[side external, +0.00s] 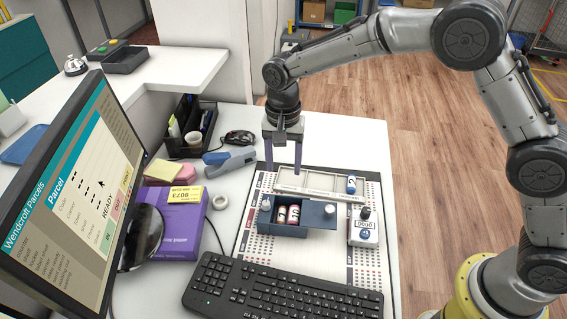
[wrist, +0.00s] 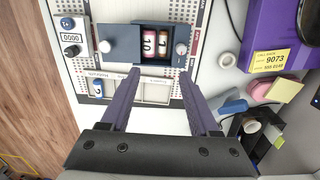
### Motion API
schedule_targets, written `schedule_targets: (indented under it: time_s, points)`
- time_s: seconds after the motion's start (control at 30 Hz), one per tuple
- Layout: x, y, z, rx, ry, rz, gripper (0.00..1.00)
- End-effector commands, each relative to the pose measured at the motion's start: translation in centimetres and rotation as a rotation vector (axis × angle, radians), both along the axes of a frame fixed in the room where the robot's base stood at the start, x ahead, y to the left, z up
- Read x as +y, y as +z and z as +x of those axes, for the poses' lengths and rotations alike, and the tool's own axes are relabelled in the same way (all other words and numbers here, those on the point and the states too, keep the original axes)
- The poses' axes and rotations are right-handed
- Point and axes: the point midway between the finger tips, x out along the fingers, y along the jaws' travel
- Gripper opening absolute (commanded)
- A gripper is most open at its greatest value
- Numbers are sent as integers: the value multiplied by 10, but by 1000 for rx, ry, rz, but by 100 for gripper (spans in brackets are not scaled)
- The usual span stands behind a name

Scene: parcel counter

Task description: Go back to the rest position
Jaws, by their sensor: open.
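My gripper (side external: 283,163) is open and empty, with its two purple fingers pointing down over the back of the perforated board (side external: 250,245). In the wrist view my gripper (wrist: 163,82) shows its fingers spread wide, with nothing between the tips but the view of the board. A dark blue box (side external: 289,232) with white knobs lies in front of the fingers. Two small cylinders, one red-brown (side external: 293,214) and one lighter, sit in its open part. A white tray (side external: 312,184) with compartments lies near the fingers, and a blue-capped cylinder (side external: 351,185) is at its right end.
A white device with a dark knob (side external: 363,228) stands right of the blue box. A keyboard (side external: 280,290) and monitor (side external: 75,200) are at the front and left. A purple box (side external: 172,225), blue stapler (side external: 230,160) and tape roll (side external: 220,202) lie left of the board.

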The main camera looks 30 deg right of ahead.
Motion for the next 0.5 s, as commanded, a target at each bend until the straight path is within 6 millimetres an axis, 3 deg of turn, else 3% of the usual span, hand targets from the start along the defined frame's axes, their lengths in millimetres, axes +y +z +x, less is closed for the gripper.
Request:
schedule_targets:
  time_s: [0.27,0.37,0.5]
  points:
    - [-4,3,2,-6,-10,2,62]
    - [-13,29,9,-56,-31,21,62]
    - [-41,89,3,-150,-80,52,62]
